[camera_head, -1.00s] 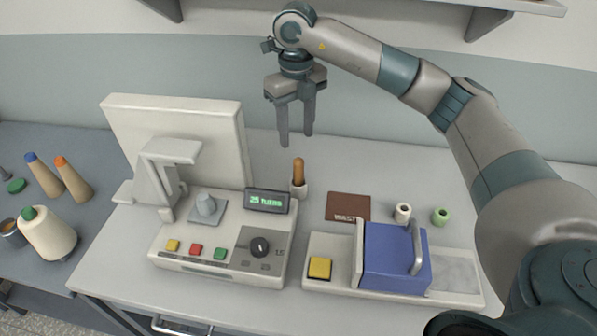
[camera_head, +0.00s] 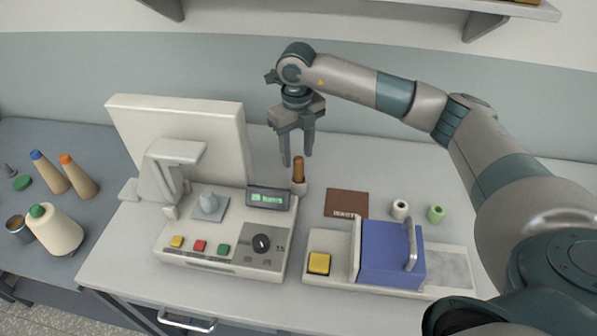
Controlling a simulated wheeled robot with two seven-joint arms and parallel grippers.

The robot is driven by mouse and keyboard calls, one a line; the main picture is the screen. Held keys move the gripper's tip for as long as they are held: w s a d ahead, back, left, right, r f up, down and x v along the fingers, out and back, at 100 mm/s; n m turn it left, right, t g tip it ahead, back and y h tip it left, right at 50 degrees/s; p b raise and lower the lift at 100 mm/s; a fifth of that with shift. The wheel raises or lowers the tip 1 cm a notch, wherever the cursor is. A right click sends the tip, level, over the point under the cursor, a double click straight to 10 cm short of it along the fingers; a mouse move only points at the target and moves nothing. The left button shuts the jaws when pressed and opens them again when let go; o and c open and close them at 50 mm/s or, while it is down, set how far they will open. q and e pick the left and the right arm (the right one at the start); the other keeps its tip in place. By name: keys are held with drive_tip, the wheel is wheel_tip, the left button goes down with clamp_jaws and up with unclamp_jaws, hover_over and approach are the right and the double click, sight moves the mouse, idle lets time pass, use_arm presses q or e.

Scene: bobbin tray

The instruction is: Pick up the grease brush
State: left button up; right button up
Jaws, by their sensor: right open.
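The grease brush shows as an upright brown handle (camera_head: 298,170) standing in a small white cup (camera_head: 299,189), just behind the winding machine's display. Its lower end is hidden in the cup. My right gripper (camera_head: 297,160) points down with its two fingers apart and empty. Its fingertips appear close to the top of the handle in the picture; whether they are around it or behind it I cannot tell. My left gripper is not in view.
The winding machine (camera_head: 215,255) stands left of the cup. A blue-lidded device (camera_head: 390,252) with a yellow button stands at right. A brown waste mat (camera_head: 347,203), a white bobbin (camera_head: 399,209) and a green bobbin (camera_head: 436,214) lie behind it.

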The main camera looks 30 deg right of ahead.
sight(299, 159)
drive_tip(key=shift+s+d+f+p, duration=0.1)
drive_tip(key=shift+s+f+p, duration=0.1)
drive_tip(key=shift+f+p, duration=0.15)
wheel_tip(299, 159, down, 3)
drive_tip(key=shift+s+r+p, duration=0.15)
drive_tip(key=shift+p, duration=0.7)
drive_tip(key=shift+f, duration=0.5)
clamp_jaws()
